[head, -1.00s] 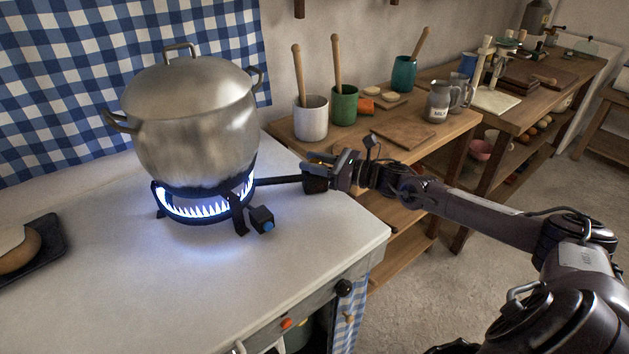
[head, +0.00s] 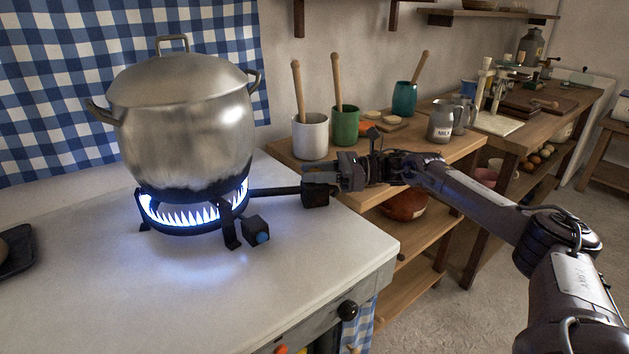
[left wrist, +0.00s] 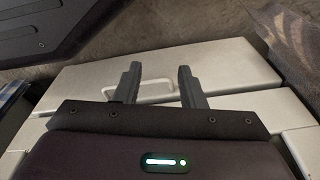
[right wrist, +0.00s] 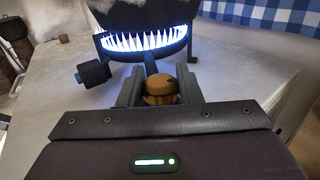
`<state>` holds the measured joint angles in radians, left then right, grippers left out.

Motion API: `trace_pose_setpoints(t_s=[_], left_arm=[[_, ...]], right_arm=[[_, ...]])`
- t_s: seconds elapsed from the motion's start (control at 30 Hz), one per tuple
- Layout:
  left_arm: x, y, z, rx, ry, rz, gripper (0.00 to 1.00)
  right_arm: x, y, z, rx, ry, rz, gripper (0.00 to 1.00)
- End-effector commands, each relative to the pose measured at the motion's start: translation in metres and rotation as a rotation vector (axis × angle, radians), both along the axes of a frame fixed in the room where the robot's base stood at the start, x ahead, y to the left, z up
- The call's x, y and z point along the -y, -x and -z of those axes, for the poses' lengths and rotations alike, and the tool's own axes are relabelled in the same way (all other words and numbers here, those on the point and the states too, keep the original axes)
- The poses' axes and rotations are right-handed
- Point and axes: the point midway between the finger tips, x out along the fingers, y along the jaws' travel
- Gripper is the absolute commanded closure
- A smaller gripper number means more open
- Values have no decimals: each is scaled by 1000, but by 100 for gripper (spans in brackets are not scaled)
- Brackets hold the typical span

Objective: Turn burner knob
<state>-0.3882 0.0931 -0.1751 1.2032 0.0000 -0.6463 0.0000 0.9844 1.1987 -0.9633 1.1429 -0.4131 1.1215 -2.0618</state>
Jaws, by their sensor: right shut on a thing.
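A burner (head: 190,218) with a ring of blue-white flame stands on the white stove top (head: 120,285) under a large lidded steel pot (head: 185,125). A dark pipe runs right from it to a black block (head: 314,197). My right gripper (head: 318,173) is at this block, near the counter's right edge. In the right wrist view its fingers (right wrist: 163,85) are shut on a brass-coloured knob (right wrist: 160,88); the head view hides the knob. My left gripper (left wrist: 157,85) shows only in the left wrist view, open and empty, away from the burner.
A small black box with a blue button (head: 256,230) is fixed at the burner's front. A black knob (head: 347,310) is on the stove's front. A wooden table (head: 455,150) with mugs and utensil pots stands just behind my right arm. A dark tray (head: 15,250) lies at left.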

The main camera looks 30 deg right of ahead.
Motion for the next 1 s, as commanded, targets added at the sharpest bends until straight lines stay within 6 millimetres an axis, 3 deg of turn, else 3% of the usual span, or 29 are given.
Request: trace_pose_setpoints(t_s=[0.3, 0.83, 0.87, 1.0], left_arm=[[6, -11, -13, -5, 4, 6, 64], [7, -13, -16, -5, 6, 7, 64], [7, -13, -16, -5, 6, 7, 64], [7, -13, -16, -5, 6, 8, 64]], right_arm=[[1, -1, -1, 5, 2, -69, 91], [1, 0, -1, 4, 1, -82, 91], [1, 0, -1, 4, 1, -82, 65], [1, 0, -1, 3, 1, -82, 47]])
